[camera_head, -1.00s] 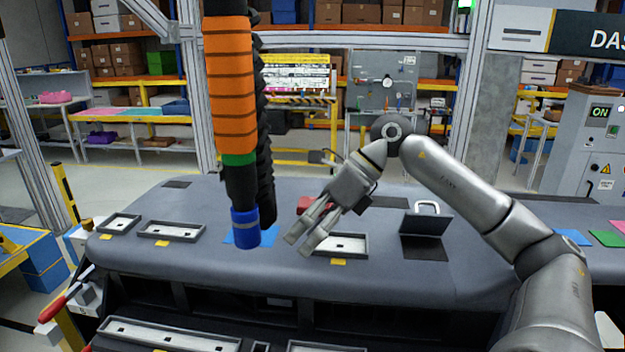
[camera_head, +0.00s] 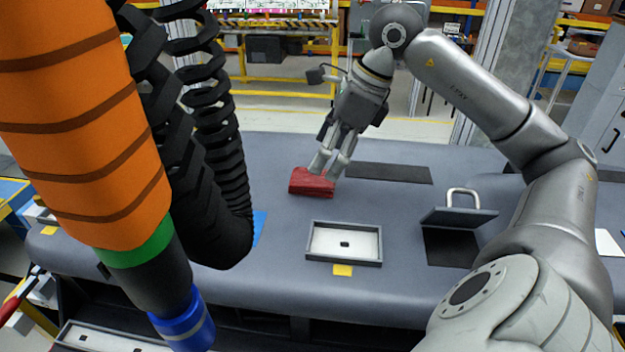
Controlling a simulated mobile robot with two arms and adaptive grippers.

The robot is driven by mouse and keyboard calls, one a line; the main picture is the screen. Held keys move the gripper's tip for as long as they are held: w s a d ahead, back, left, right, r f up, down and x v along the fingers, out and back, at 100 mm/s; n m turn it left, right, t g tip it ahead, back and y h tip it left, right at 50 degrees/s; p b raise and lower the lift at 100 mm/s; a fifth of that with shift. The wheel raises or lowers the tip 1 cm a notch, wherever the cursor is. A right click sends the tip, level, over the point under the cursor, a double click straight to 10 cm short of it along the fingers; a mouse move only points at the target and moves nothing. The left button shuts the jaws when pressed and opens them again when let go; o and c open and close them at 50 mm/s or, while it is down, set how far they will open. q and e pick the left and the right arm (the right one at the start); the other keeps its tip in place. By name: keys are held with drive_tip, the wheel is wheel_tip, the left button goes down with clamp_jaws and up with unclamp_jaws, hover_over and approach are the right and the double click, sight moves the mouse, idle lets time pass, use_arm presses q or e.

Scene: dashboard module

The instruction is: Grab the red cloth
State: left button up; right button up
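The red cloth (camera_head: 311,184) lies as a small folded block on the grey dashboard, near the middle of the view. My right gripper (camera_head: 329,168) reaches down to it from behind and above. Its two fingers are spread apart, with the tips at the cloth's upper right edge. I cannot tell whether they touch it. My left gripper is not in view.
A large orange sleeve (camera_head: 80,150) with black hoses and a blue end hangs close in front on the left. A pale tray (camera_head: 344,243) sits in front of the cloth. A dark panel with a handle (camera_head: 460,214) stands to the right.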

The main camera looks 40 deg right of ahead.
sight(314, 177)
drive_tip(key=shift+w+f, duration=0.25)
drive_tip(key=shift+f, duration=0.15)
drive_tip(key=shift+w+f, duration=0.15)
drive_tip(key=shift+f, duration=0.1)
drive_tip(key=p+x, duration=0.2)
drive_tip(key=x, duration=0.2)
drive_tip(key=shift+a, duration=0.15)
drive_tip(key=shift+w+f, duration=0.15)
drive_tip(key=shift+f, duration=0.15)
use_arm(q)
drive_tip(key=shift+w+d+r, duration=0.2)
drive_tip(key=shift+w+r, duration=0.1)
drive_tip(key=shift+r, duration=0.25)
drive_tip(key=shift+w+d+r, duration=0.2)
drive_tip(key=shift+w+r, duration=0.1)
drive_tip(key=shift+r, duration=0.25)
use_arm(e)
drive_tip(key=c, duration=1)
